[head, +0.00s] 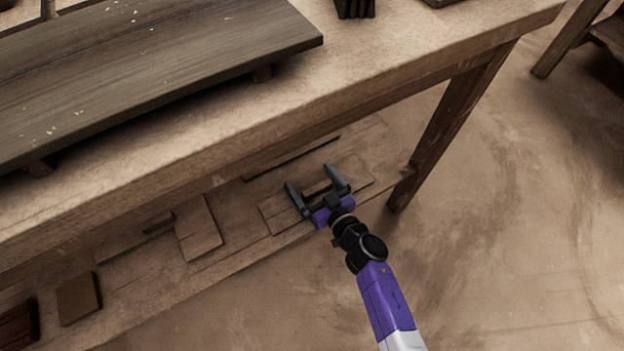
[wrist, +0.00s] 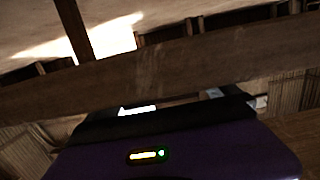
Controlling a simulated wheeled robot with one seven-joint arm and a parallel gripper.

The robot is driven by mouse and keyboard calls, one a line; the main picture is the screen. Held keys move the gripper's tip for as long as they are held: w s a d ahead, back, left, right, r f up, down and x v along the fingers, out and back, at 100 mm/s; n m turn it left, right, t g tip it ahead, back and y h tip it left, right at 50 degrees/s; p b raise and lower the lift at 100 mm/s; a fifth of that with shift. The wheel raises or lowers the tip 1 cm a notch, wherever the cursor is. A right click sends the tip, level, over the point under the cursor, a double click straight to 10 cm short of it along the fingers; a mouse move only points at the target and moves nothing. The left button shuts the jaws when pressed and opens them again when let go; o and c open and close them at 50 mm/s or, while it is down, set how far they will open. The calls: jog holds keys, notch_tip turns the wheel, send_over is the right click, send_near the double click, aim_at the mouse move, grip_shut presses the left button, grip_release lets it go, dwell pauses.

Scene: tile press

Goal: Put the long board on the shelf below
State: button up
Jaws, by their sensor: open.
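A long dark grey-brown board (head: 150,75) with pale flecks lies on the table top at upper left in the head view. It rests on small wooden blocks, and its left end is out of frame. The shelf below (head: 235,262) runs under the table, with several flat wooden pieces on it. My gripper (head: 309,177) is open and appears empty, over the right part of the shelf, well away from the long board. A thin flat board (head: 275,219) lies under or beside the gripper; I cannot tell whether they touch. The wrist view does not clearly show the fingertips.
The table's front edge (head: 330,115) overhangs the shelf, and a table leg (head: 452,125) stands right of my gripper. Flat pieces (head: 199,232) and a small brown block (head: 78,298) occupy the shelf's left. A dark ridged object (head: 355,8) stands on the table.

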jog(key=p+v, duration=0.6)
jog(key=v, duration=0.4)
jog(key=shift+s+d+r, duration=0.25)
jog(key=shift+s, duration=0.05)
jog(key=shift+s+d, duration=0.35)
jog(key=shift+s, duration=0.2)
jog(key=s+d+r+m+t+h, duration=0.1)
jog(key=s+d+r+m+h, duration=0.1)
jog(key=s+d+r, duration=0.35)
jog(key=s+d+r+m+t+h, duration=0.1)
jog(key=s+d+r+h, duration=0.1)
jog(key=s, duration=0.6)
jog(key=s+d+r+m+t+h, duration=0.1)
jog(key=s+d+r+m+h, duration=0.1)
jog(key=s+d+r, duration=0.3)
jog(key=s+d+r+m+g+h, duration=0.1)
jog(key=s+d+r+h, duration=0.2)
jog(key=s+r, duration=0.7)
notch_tip(320, 180, up, 4)
jog(key=shift+s+d+m+g, duration=0.3)
jog(key=shift+s+d+m, duration=0.05)
jog(key=shift+d+m, duration=0.1)
